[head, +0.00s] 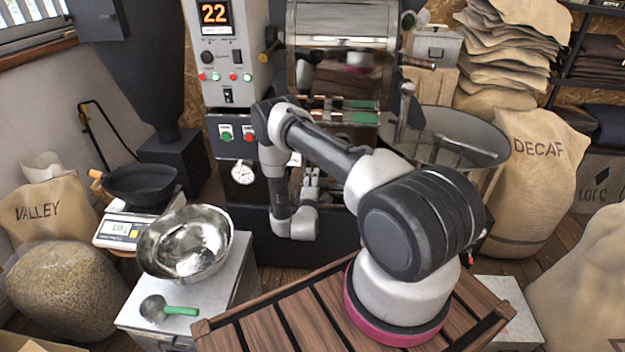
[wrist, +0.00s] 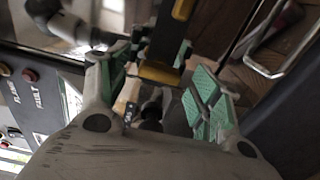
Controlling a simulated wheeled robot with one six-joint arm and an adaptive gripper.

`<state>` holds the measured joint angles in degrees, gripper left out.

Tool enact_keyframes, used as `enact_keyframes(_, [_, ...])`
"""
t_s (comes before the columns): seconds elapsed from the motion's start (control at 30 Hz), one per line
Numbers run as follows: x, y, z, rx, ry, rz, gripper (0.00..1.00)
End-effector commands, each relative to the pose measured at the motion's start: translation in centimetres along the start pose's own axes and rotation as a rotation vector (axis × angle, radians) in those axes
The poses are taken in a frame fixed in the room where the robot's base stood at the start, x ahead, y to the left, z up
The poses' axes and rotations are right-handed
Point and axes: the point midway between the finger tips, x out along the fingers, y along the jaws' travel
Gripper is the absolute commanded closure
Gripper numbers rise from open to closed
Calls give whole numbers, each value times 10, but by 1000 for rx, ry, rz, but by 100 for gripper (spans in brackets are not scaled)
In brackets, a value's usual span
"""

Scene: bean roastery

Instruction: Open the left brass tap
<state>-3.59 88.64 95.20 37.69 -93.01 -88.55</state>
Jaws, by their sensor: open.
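My gripper (head: 310,180) is in front of the roasting machine, below its drum and partly behind my own arm. In the wrist view my gripper (wrist: 160,98) has its two green-padded fingers spread apart. A yellow, brass-coloured piece (wrist: 160,73) on a dark upright shows beyond and between the fingertips. A dark rounded part and a pale part lie lower between the fingers. I cannot tell whether the yellow piece is the left tap, or whether a finger touches it. No brass tap can be made out for sure in the head view.
The roasting machine (head: 340,25) has a control panel (head: 222,55) on its left and a round cooling bin (head: 450,125) at right. A steel bowl (head: 187,243) and green-handled scoop (head: 155,308) sit on a metal cabinet. Sacks stand on both sides.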

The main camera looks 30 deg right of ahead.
Motion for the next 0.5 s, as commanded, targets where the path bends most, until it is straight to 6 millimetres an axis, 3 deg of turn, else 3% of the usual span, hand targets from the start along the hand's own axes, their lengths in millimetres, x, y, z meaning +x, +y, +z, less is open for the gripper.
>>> enact_keyframes(0.3, [-71,-1,-1,-3,4,-3,36])
enact_keyframes(0.5, [-94,-1,-1,-1,2,-2,36])
